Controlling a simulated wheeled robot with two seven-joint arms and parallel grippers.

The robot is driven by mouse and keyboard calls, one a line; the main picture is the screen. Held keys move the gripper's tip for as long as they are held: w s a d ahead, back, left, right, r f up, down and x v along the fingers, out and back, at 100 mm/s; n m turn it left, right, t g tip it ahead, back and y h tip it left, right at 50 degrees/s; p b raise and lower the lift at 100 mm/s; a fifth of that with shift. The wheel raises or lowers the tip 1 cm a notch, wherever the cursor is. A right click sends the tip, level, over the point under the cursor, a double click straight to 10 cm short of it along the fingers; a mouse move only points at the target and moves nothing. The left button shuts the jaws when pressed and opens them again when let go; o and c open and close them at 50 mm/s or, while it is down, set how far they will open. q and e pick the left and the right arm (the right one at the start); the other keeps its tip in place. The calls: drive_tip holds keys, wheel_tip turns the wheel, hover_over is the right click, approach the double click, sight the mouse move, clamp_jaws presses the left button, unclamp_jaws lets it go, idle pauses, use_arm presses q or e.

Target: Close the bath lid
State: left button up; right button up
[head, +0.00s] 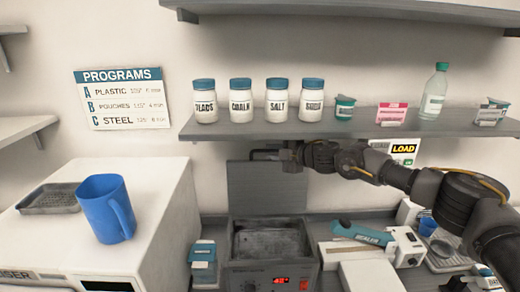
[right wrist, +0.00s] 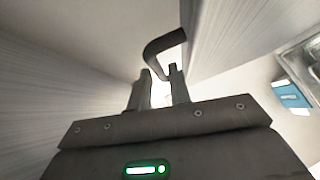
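The bath (head: 270,272) is a dark grey box with a red lit display, on the counter at lower middle in the head view. Its grey lid (head: 262,190) stands upright behind the open basin. A dark handle (head: 262,154) is at the lid's top edge. My right gripper (head: 290,158) is at the lid's upper right corner, beside the handle. In the right wrist view its two fingers (right wrist: 160,85) are apart, with the curved dark handle (right wrist: 165,45) just past their tips. I cannot tell whether they touch it. My left gripper is out of view.
A shelf (head: 340,130) with labelled jars runs above and behind my right arm. A white cabinet (head: 150,215) with a blue jug (head: 105,210) stands left. A teal sealer (head: 362,234) and white boxes crowd the counter right of the bath.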

drive_tip(key=shift+x, duration=0.8)
drive_tip(key=shift+s+a+r, duration=0.1)
drive_tip(key=shift+s+a, duration=0.05)
drive_tip(key=shift+a, duration=0.05)
clamp_jaws()
drive_tip(key=shift+s+b, duration=0.25)
drive_tip(key=shift+b, duration=0.25)
drive_tip(key=s+f+n+t+y+b, duration=0.2)
drive_tip(key=s+b, duration=1.1)
drive_tip(key=b, duration=0.8)
drive_tip(key=shift+s+f+n+t+y, duration=0.2)
drive_tip(key=shift+s+n+t+y, duration=0.2)
drive_tip(key=shift+n+t+y, duration=0.8)
drive_tip(key=shift+n+h, duration=0.3)
drive_tip(key=shift+h, duration=0.2)
unclamp_jaws()
